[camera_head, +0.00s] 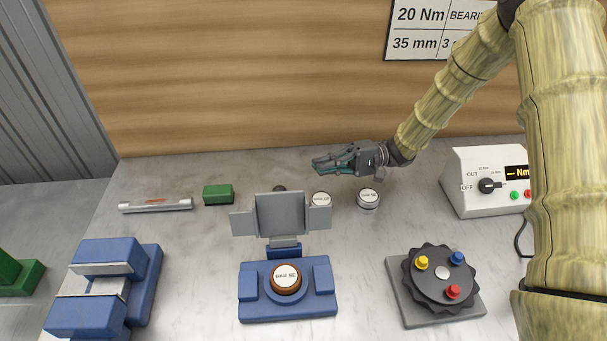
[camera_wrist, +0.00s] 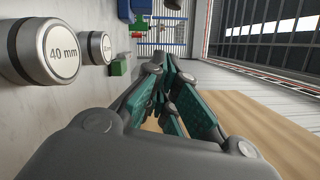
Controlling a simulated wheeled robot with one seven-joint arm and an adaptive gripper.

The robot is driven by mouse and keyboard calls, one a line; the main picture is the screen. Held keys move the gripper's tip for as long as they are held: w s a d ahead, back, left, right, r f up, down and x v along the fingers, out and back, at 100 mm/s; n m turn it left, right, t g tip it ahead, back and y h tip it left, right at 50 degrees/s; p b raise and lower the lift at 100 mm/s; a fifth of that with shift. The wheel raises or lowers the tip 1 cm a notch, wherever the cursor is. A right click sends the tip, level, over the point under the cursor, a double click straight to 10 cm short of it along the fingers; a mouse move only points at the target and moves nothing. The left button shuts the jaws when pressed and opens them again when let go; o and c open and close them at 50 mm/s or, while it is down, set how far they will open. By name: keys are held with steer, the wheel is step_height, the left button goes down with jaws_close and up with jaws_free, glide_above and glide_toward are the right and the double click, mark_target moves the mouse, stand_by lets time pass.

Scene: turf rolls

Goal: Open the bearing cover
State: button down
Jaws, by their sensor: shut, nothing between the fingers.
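The bearing cover (camera_head: 280,214) is a grey plate with two side flaps. It stands raised at the back of a blue bearing block (camera_head: 260,308), leaving the block's top uncovered. A brown-rimmed disc with a white label (camera_head: 286,279) sits in the block's round seat. My gripper (camera_head: 318,166) is shut and empty. It points left above the back of the table, behind the cover and to its right, touching nothing I can see. In the wrist view its green-padded fingers (camera_wrist: 172,88) are together.
Silver labelled cylinders (camera_head: 368,199) (camera_head: 320,199) stand below my gripper; the wrist view shows one marked 40 mm (camera_wrist: 45,52). A green block (camera_head: 218,194), metal bar (camera_head: 156,205), blue vise (camera_head: 106,285), black knobbed dial (camera_head: 440,280) and torque box (camera_head: 487,182) surround the block.

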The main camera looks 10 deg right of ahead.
steer(key=s+a+r+p, duration=0.1)
steer(key=s+a+p, duration=0.4)
steer(key=a, duration=0.4)
steer(key=shift+s+r, duration=0.4)
steer(key=shift+s, duration=0.15)
steer(key=shift+s+a+r, duration=0.1)
